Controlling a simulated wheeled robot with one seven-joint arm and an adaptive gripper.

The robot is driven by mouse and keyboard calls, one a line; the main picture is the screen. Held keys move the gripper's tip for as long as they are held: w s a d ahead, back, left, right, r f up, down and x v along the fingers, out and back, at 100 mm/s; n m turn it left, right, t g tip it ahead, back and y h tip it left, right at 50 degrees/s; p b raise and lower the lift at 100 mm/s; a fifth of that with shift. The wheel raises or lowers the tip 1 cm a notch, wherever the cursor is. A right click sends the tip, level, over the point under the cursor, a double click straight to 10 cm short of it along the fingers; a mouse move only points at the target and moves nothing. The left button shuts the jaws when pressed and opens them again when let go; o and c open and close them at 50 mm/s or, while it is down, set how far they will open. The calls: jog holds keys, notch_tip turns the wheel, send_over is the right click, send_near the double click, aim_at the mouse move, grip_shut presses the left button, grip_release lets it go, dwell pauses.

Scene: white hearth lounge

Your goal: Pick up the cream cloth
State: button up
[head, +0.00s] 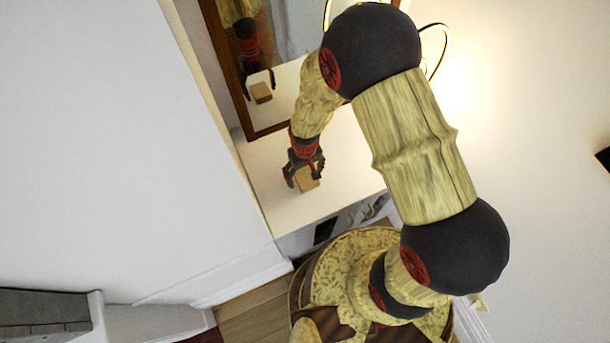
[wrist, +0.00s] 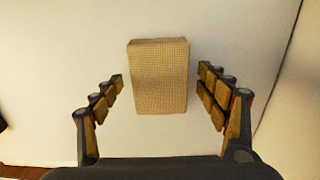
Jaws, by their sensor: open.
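The cream cloth (wrist: 158,78) is a tan, woven-looking folded block that lies on a white surface. In the wrist view it sits upper middle, between and a little beyond my fingertips. In the head view the cloth (head: 308,180) shows partly, just below my gripper. My gripper (head: 305,172) is open and empty above it. In the wrist view my gripper (wrist: 160,80) has one finger on each side of the cloth, with a gap on both sides. The rest of the cloth is hidden by the gripper in the head view.
The white tabletop (head: 350,165) is otherwise mostly bare. A wood-framed mirror (head: 285,95) stands at its back and reflects my gripper and the cloth. A white wall (head: 110,140) runs close along the left. A lamp with curved arms (head: 437,45) glows behind my arm.

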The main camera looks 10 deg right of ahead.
jog(key=shift+c, duration=0.4)
jog(key=c, duration=1.1)
jog(key=shift+c, duration=0.5)
